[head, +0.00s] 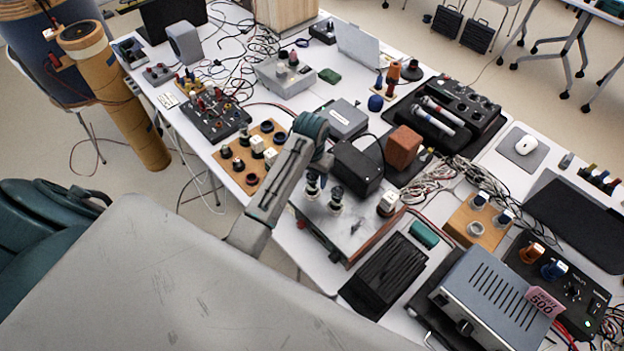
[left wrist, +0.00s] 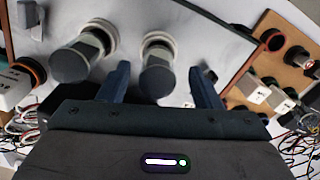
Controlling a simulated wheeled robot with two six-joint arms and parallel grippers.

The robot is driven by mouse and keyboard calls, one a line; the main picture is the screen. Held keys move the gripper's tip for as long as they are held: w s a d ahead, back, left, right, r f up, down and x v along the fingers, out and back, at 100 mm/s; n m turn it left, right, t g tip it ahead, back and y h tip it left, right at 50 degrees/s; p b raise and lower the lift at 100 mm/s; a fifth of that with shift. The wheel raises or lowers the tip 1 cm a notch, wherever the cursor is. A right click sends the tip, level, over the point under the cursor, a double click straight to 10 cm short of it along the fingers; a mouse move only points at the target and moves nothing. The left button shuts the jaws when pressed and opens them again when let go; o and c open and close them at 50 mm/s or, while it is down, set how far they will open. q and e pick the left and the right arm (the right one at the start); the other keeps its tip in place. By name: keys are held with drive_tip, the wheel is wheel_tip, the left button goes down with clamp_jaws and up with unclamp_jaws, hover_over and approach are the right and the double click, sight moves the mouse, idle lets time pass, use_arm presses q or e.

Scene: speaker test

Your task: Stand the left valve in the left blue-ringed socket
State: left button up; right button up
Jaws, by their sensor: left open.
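Two valves with dark tops and paler lower parts stand upright in pale rings on a grey metal chassis (head: 362,238). The left valve (head: 312,186) also shows in the left wrist view (left wrist: 157,78). The other valve (head: 336,200) is beside it (left wrist: 72,64). My left gripper (left wrist: 160,84) is open, with one finger on each side of the left valve and a gap on both sides. A wooden board (head: 240,143) holds dark-ringed and orange-ringed sockets. A dark, possibly blue ring (head: 280,137) is near its right edge. My right gripper is not in view.
A black finned block (head: 385,272) lies in front of the chassis. Loose wires (head: 425,182) lie to the right.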

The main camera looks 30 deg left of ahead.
use_arm(q)
drive_tip(key=shift+d+f, duration=0.15)
drive_tip(key=shift+f, duration=1.3)
drive_tip(key=c, duration=1.1)
drive_tip(key=shift+r, duration=0.2)
drive_tip(key=shift+c, duration=0.2)
